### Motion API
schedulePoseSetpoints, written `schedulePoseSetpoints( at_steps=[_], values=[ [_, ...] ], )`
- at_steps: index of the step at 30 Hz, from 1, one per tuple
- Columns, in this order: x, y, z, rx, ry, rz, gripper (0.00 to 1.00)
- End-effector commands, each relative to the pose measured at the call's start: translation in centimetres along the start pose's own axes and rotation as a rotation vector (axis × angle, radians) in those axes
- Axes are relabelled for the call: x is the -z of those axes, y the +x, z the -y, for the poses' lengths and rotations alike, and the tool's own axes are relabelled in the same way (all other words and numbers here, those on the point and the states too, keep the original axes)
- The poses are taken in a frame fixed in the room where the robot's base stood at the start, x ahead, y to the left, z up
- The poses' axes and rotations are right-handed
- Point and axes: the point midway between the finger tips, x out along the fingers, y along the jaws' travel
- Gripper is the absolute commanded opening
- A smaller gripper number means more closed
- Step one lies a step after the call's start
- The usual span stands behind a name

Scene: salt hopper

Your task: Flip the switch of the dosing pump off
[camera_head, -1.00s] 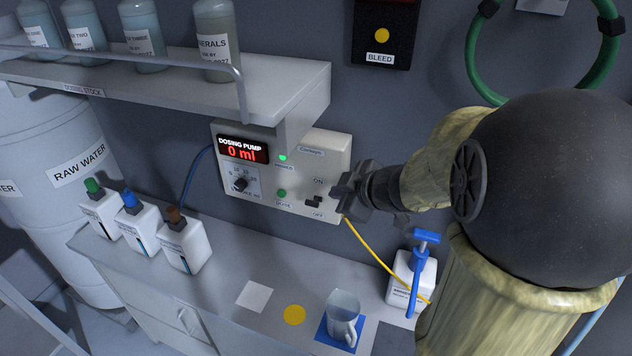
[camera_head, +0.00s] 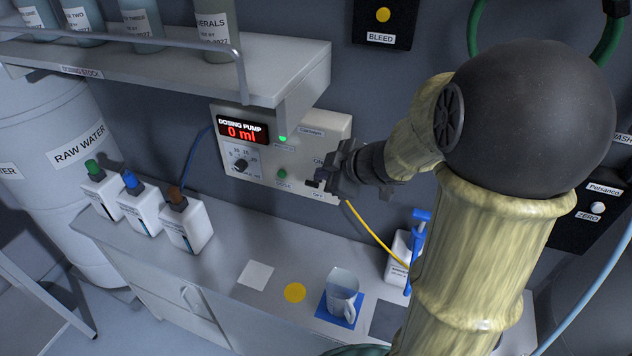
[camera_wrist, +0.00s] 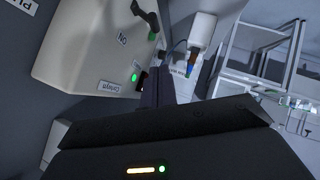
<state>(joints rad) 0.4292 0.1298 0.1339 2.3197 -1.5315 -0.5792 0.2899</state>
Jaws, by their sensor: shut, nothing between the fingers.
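The dosing pump (camera_head: 246,165) is a pale box on the wall with a red "0 ml" display and a lit green light. Its small black switch (camera_head: 313,183) is at the lower right of the panel, below the "ON" label. A dark lever beside "ON" shows in the wrist view (camera_wrist: 146,18) and looks like the switch. My gripper (camera_head: 328,182) is shut and empty, just right of the switch and partly covering that corner. Contact and the lever's position cannot be told. The shut fingers also show in the wrist view (camera_wrist: 157,86).
A shelf (camera_head: 290,82) with bottles overhangs the pump's upper left. Several capped white bottles (camera_head: 186,228) stand on the counter, with a glass jug (camera_head: 342,287) on a blue square below. A yellow tube (camera_head: 368,228) runs down from the pump, near my gripper.

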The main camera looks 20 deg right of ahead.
Motion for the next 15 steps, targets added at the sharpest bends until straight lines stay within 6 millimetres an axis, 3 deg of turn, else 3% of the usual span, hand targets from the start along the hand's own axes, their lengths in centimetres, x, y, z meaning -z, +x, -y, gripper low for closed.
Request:
schedulePoseSetpoints(
  at_steps=[8, 15],
  values=[
    [-0.1, 5.2, 0.1, 0.003, 0.001, -0.001, 0.0],
    [-2.5, 7.2, 0.0, 0.001, 0.003, 0.001, 0.0]
  ],
)
